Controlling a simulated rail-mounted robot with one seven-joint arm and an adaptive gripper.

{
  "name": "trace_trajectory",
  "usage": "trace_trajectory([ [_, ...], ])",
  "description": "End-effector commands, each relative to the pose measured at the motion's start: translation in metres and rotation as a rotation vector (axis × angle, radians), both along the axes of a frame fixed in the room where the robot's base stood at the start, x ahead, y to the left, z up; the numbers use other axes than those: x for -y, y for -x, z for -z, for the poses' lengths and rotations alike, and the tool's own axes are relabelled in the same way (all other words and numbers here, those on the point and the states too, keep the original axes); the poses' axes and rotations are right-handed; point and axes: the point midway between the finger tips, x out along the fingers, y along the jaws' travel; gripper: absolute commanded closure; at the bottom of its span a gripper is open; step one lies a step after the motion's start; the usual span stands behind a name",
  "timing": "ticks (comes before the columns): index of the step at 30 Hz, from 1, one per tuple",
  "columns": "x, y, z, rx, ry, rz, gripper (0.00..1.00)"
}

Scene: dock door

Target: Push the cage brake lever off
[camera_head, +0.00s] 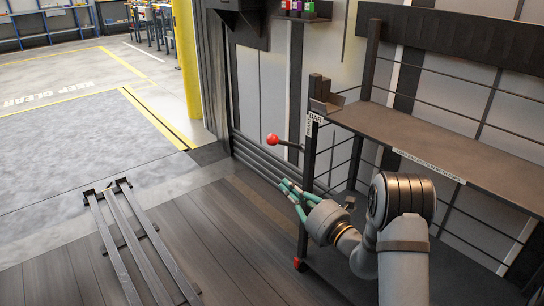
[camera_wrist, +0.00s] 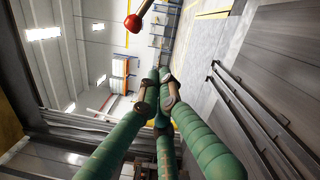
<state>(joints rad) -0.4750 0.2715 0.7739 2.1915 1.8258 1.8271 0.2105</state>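The cage (camera_head: 440,135) is a dark metal frame with a shelf, at the right of the head view. A lever with a red ball knob (camera_head: 272,139) sticks out to the left from its front post, below a white "BAR" label. The knob also shows at the top of the wrist view (camera_wrist: 133,22). A small red part (camera_head: 297,263) sits low on the same post; I cannot tell its function. My gripper (camera_head: 284,186) has green fingers, below the knob and apart from it. In the wrist view the fingertips (camera_wrist: 163,92) are drawn together with nothing between them.
A dark frame with long rails (camera_head: 130,240) lies on the plank floor at the left; it also shows in the wrist view (camera_wrist: 255,115). A yellow post (camera_head: 187,60) stands at the door opening. The floor between rails and cage is clear.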

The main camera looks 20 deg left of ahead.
Motion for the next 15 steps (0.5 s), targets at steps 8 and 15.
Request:
trace_trajectory([
  [8, -0.019, -0.011, -0.001, 0.004, 0.001, -0.004, 1.00],
  [15, -0.058, -0.040, -0.003, 0.005, 0.000, -0.004, 1.00],
])
